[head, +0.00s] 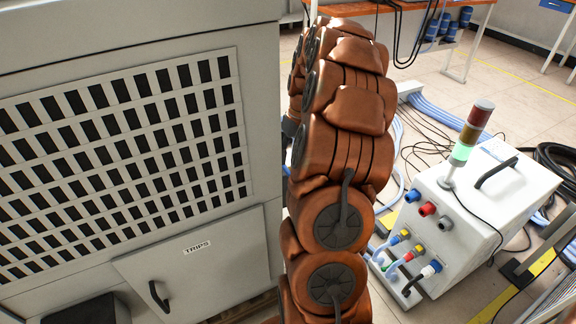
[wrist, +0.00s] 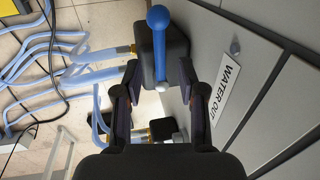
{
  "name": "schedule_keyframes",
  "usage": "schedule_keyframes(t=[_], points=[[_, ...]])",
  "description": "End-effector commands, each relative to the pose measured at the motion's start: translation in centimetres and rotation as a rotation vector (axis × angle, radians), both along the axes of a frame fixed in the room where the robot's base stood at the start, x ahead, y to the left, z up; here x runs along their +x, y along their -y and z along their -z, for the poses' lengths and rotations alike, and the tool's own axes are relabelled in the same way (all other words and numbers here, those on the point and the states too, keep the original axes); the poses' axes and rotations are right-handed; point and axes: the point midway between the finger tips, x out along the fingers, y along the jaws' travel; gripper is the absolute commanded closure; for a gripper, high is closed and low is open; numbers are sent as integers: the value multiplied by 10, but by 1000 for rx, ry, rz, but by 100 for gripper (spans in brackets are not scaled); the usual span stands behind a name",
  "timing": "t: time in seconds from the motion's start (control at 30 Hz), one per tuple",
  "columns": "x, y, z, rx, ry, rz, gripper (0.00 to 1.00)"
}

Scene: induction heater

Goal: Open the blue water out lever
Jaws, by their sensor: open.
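The blue water out lever (wrist: 159,42) shows in the wrist view, a blue bar with a round ball end toward the top. It lies over a dark block (wrist: 178,50) beside the grey panel with the "WATER OUT" label (wrist: 228,88). My gripper (wrist: 160,74) is open, with one finger on each side of the block's lower part in the picture. The ball end is beyond the fingertips, toward the top of the picture. I cannot tell whether the fingers touch anything. In the head view the lever and my gripper are not visible.
Blue hoses (wrist: 45,75) with brass fittings run left of the lever. In the head view a grey cabinet with a "TRIPS" door (head: 197,248) stands left of my arm. A white unit with a signal tower (head: 468,135) stands right, with cables on the floor.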

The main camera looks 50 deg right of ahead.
Motion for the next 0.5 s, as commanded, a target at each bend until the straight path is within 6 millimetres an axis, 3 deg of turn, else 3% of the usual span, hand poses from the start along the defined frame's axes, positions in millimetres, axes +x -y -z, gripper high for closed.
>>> schedule_keyframes(t=[0.2, 0.5], points=[[1, -7, 32, 4, -4, 0, 60], [1, -7, 40, 2, -2, 3, 60]])
